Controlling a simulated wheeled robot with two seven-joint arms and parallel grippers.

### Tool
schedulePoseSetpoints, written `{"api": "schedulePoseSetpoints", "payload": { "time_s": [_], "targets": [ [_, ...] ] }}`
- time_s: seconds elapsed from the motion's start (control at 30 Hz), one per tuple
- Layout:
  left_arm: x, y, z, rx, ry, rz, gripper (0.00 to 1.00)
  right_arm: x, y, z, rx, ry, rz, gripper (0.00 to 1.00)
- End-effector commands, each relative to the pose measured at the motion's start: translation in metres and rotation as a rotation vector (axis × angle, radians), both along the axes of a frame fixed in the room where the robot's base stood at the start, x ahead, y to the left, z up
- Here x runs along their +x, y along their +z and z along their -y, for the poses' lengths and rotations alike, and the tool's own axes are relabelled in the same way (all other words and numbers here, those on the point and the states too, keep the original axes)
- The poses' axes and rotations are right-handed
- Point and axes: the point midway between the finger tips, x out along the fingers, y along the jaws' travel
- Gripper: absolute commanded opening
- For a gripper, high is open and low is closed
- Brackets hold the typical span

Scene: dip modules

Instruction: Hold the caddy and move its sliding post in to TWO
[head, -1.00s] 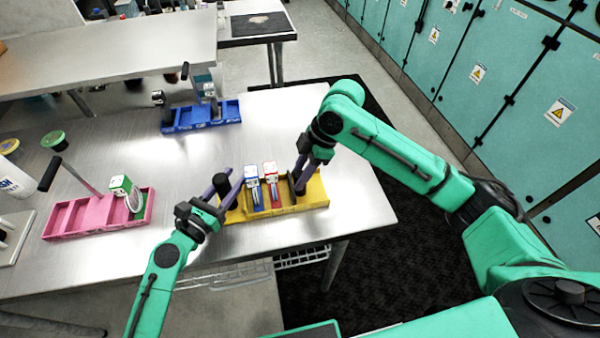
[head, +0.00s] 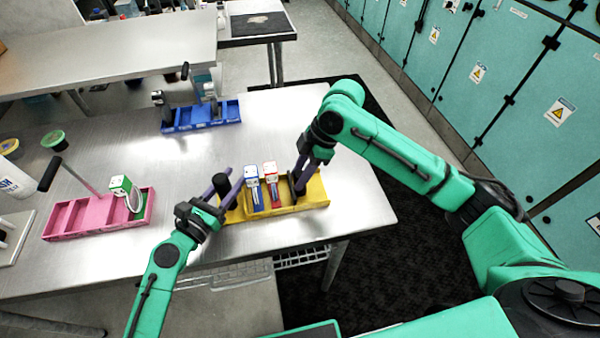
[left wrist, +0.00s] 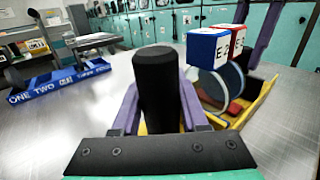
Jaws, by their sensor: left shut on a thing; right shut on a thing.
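The yellow caddy (head: 285,210) sits on the metal table near its front edge. A blue module (head: 252,180) and a red module (head: 271,173) stand side by side in its middle; the left wrist view shows them at the right. My left gripper (head: 226,188) is shut on the black handle (left wrist: 157,85) at the caddy's left end. The handle stands upright between the purple fingers in the left wrist view. My right gripper (head: 302,176) is shut on the dark sliding post (head: 298,187) at the caddy's right, mostly hidden by the fingers. The caddy's labels cannot be read here.
A pink caddy (head: 98,228) with a green module (head: 122,187) stands at the left. A blue caddy (head: 203,122) stands behind, with ONE and TWO readable in the left wrist view (left wrist: 45,88). Table space between the caddies is clear.

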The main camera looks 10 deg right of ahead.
Motion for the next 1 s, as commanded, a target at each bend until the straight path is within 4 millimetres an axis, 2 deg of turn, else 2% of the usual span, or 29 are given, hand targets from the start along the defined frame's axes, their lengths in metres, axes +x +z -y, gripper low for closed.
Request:
{"api": "schedulePoseSetpoints", "payload": {
  "time_s": [0.27,0.5,0.7,0.73,0.8,1.0],
  "targets": [
    [0.0,0.0,0.0,0.001,0.001,0.0,0.0,0.0,0.001,-0.003,0.002,0.001,0.002,0.0],
    [0.0,0.0,0.0,0.001,-0.001,0.0,0.0,0.0,0.001,-0.028,0.003,0.002,0.002,0.0],
    [0.0,0.0,0.0,0.001,-0.001,-0.001,0.0,0.0,0.001,-0.028,0.003,0.001,0.003,0.0],
    [0.0,-0.001,0.0,0.001,-0.001,-0.001,0.0,0.0,0.001,-0.028,0.003,0.001,0.003,0.42],
    [0.0,-0.001,0.0,0.0,-0.001,-0.001,0.0,0.0,0.001,-0.027,0.003,0.001,0.003,0.69],
    [0.0,-0.001,0.0,0.0,-0.001,-0.001,0.0,0.0,0.0,-0.027,0.001,0.001,0.001,0.69]
  ]
}}
